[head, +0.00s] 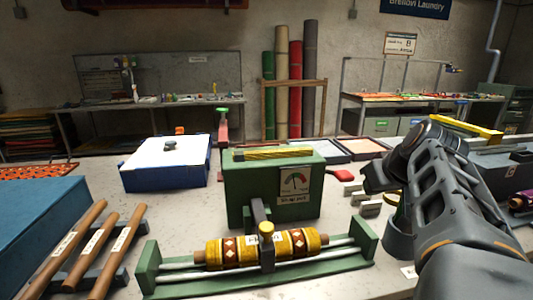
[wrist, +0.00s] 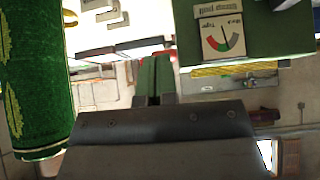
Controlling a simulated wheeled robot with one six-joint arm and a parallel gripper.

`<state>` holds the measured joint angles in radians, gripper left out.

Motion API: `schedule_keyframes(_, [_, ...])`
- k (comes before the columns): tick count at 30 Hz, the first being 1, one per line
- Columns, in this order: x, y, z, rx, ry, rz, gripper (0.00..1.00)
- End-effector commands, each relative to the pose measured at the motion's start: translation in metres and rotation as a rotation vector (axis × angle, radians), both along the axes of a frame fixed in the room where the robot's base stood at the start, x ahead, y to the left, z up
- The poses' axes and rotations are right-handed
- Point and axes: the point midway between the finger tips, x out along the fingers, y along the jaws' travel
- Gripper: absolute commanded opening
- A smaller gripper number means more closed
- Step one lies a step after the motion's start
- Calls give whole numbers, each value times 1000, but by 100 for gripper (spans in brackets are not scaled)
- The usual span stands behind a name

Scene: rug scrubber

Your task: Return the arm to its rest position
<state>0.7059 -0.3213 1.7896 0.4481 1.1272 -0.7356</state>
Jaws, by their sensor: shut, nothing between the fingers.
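My arm (head: 445,185) is at the right of the head view, bent above the workbench, to the right of the green scrubber machine (head: 240,190). Its fingers cannot be clearly made out there. In the wrist view my gripper (wrist: 154,70) shows two green-faced fingers together, with nothing between them. The machine's gauge and label appear upside down in the wrist view (wrist: 265,40), beyond the fingers and to the right. A yellow patterned roll (head: 222,254) lies across the machine's front rails.
Wooden-handled tools (head: 85,235) and a blue box (head: 30,225) are at the left of the bench. A blue-and-white box (head: 165,178) stands behind them. A green rolled piece (wrist: 30,75) fills the wrist view's left side. Rolled rugs (head: 282,85) stand by the wall.

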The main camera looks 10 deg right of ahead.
Motion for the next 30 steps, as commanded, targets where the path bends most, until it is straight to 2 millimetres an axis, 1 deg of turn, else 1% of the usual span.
schedule_keyframes(4, [0, -3, -1, 38, -4, -71, 0])
schedule_keyframes(5, [-1, -5, -6, 54, 5, -103, 0])
schedule_keyframes(7, [-7, -9, -32, 104, 54, -203, 0])
schedule_keyframes(8, [-11, -7, -41, 122, 79, -243, 0])
schedule_keyframes(9, [-14, 1, -50, 142, 115, -280, 0])
schedule_keyframes(11, [-19, 20, -60, 159, 169, -309, 0])
schedule_keyframes(12, [-23, 35, -66, 161, 204, -315, 0])
schedule_keyframes(14, [-30, 59, -72, 154, 254, -305, 0])
schedule_keyframes(15, [-36, 75, -76, 145, 284, -289, 0])
schedule_keyframes(18, [-52, 111, -79, 106, 342, -220, 0])
schedule_keyframes(21, [-66, 140, -78, 59, 379, -119, 0])
schedule_keyframes(25, [-75, 166, -69, 24, 395, -10, 0])
schedule_keyframes(27, [-75, 175, -62, 18, 388, 25, 0])
schedule_keyframes(30, [-75, 180, -57, 12, 383, 54, 0])
